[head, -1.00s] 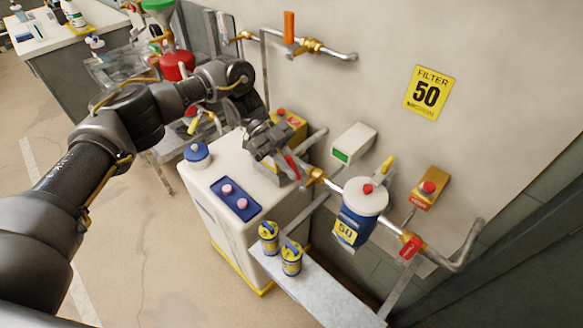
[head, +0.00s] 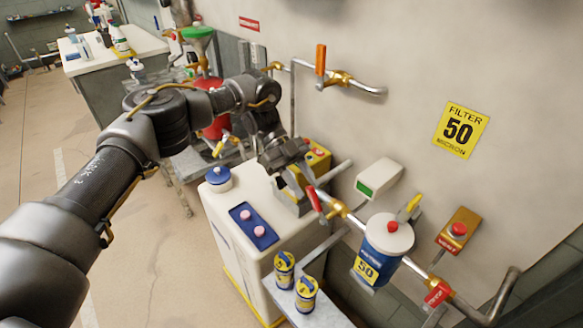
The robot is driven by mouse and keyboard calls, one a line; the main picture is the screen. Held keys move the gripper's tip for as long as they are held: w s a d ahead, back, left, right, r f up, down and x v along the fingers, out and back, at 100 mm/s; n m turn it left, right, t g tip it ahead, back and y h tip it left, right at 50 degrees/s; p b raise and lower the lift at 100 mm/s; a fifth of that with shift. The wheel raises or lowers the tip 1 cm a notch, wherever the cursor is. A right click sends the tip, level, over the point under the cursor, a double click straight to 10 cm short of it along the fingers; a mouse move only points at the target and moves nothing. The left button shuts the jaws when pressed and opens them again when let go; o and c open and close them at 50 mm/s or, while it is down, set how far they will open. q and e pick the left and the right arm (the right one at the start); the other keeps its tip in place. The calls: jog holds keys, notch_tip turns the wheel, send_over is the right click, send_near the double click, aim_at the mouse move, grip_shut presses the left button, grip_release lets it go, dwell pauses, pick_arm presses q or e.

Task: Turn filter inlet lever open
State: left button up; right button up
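The red filter inlet lever (head: 313,198) is on the brass valve (head: 338,208) in the pipe just left of the filter housing (head: 388,236). The lever slants across the pipe. The housing is blue with a white lid and a yellow 50 label. My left gripper (head: 299,174) is close to the lever, up and to the left of its upper end. I cannot tell whether its fingers touch the lever, or whether they are open or shut. My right gripper is out of view.
A white cabinet (head: 222,215) with a blue button panel (head: 254,225) stands below my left gripper. Two small cans (head: 305,293) sit on a grey shelf. Another red lever (head: 438,294) and a red button box (head: 458,231) are right of the housing. An orange lever (head: 320,59) is higher up.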

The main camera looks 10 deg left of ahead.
pick_arm(q)
jog(key=shift+b+v, duration=0.3)
jog(key=shift+v, duration=3.2)
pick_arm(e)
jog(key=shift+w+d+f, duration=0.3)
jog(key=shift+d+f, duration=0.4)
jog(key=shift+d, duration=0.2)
